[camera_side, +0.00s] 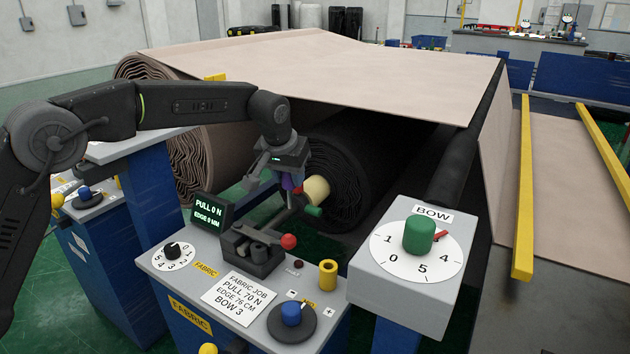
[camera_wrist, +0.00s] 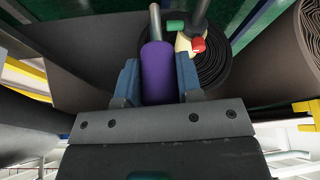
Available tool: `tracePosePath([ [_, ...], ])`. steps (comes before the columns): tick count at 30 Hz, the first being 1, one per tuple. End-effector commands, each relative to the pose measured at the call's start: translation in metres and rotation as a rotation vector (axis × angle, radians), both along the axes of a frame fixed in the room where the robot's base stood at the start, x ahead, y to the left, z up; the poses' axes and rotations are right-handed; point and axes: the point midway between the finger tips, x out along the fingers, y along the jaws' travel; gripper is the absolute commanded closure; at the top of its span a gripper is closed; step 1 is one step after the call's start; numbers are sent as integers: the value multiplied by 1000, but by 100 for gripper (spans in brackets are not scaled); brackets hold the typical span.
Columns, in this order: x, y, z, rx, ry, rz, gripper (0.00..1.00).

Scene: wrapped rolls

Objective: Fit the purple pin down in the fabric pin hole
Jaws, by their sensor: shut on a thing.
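The purple pin (camera_wrist: 157,73) is between the blue jaws of my gripper (camera_wrist: 158,80) in the wrist view, with a grey rod extending from its far end. In the side view, my gripper (camera_side: 287,180) holds the pin (camera_side: 287,183) above the grey FABRIC console, over the back of a dark block (camera_side: 262,256). The pin looks roughly upright and appears clear of the console top. A yellow hollow post (camera_side: 327,274) stands at the console's right, near a partly hidden yellow label. I cannot tell for certain which opening is the fabric pin hole.
A red ball knob (camera_side: 289,241) and a green-ended part (camera_side: 313,211) stand close to the pin. The BOW box (camera_side: 400,298) is at right. A dark roll (camera_side: 350,170) with a cream core lies behind.

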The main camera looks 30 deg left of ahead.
Motion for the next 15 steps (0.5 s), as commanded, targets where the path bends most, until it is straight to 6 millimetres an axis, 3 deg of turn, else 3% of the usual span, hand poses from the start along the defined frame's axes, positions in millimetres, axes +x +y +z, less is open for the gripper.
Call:
tracePosePath([
  [3, -11, 31, 1, 0, -2, 6, 92],
  [9, -30, 71, -1, 1, -6, 9, 92],
  [11, -36, 81, -2, 1, -8, 11, 92],
  [15, -35, 78, -28, 2, -4, 6, 92],
])
